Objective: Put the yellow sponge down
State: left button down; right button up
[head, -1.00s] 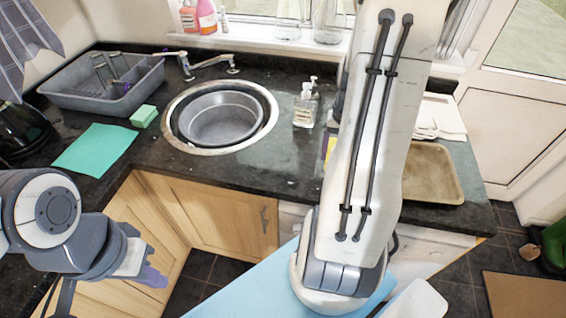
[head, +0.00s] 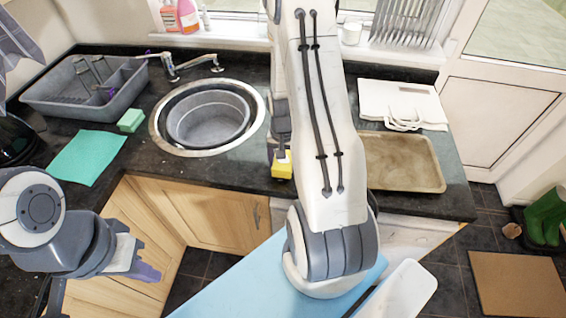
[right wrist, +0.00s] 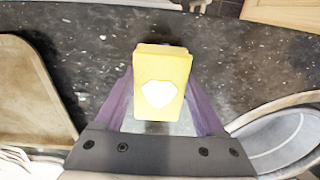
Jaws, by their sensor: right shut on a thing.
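The yellow sponge (head: 282,168) is held in my right gripper (head: 281,152) over the dark counter, between the sink and the brown tray. In the right wrist view the yellow sponge (right wrist: 160,75) stands between the two purple fingers, with a pale heart-shaped patch on its face. Whether its far end touches the counter I cannot tell. My right arm hides part of the counter behind it. My left gripper (head: 145,258) is at the lower left, in front of the cupboards and away from the sponge; its opening is not clear.
The round sink (head: 157,120) lies left of the sponge, the brown tray (head: 405,163) right. White bags (head: 400,100) lie behind the tray. A green sponge (head: 131,120), teal cloth (head: 88,157) and grey dish rack (head: 60,108) are at left. Bare counter (head: 245,172) shows beside the sink.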

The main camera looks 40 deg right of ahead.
jog(key=shift+f, duration=0.7)
jog(key=shift+f, duration=0.2)
jog(key=o, duration=1.3)
jog(key=shift+r, duration=0.1)
